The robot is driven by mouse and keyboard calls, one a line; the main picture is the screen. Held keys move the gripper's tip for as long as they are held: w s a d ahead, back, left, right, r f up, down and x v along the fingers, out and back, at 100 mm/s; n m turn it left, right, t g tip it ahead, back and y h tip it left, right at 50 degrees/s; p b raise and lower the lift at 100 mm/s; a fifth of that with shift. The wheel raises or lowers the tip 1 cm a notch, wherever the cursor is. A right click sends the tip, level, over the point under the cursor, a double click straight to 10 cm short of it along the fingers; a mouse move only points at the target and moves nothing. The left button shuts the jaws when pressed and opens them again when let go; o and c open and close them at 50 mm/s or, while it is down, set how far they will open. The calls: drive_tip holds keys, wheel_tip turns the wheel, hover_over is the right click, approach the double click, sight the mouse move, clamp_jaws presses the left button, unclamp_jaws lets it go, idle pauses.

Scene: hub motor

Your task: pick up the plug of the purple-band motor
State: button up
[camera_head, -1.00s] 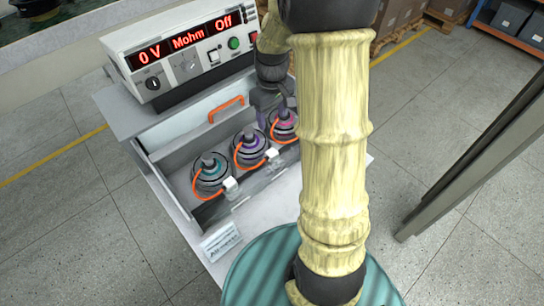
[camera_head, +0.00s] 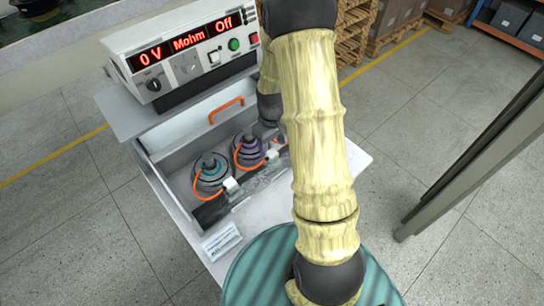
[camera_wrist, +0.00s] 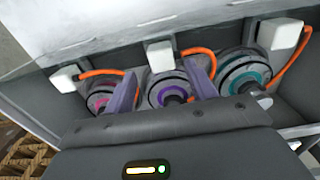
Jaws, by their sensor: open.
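The purple-band motor (camera_head: 248,149) is the middle of three in the tray; in the wrist view its banded face (camera_wrist: 172,91) sits between my fingers. Its white plug (camera_head: 271,155), on an orange cable, shows in the wrist view (camera_wrist: 160,54) just beyond the fingertips. My gripper (camera_wrist: 160,68) is open and empty, one finger on each side of the plug in the picture. I cannot tell how far the plug is from the fingertips in depth.
The teal-band motor (camera_head: 211,170) and its white plug (camera_head: 231,185) are on the left. The pink-band motor (camera_wrist: 100,102) and its plug (camera_wrist: 64,80) are hidden by my arm in the head view. A tester (camera_head: 185,50) reading 0 V stands behind the tray.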

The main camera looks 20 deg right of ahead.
sight(272, 153)
drive_tip(key=shift+f, duration=0.1)
drive_tip(key=shift+s+a+f+p, duration=0.15)
drive_tip(key=shift+f+p, duration=0.45)
drive_tip(key=shift+f, duration=1.9)
drive_tip(key=c, duration=1.2)
drive_tip(key=shift+r, duration=0.15)
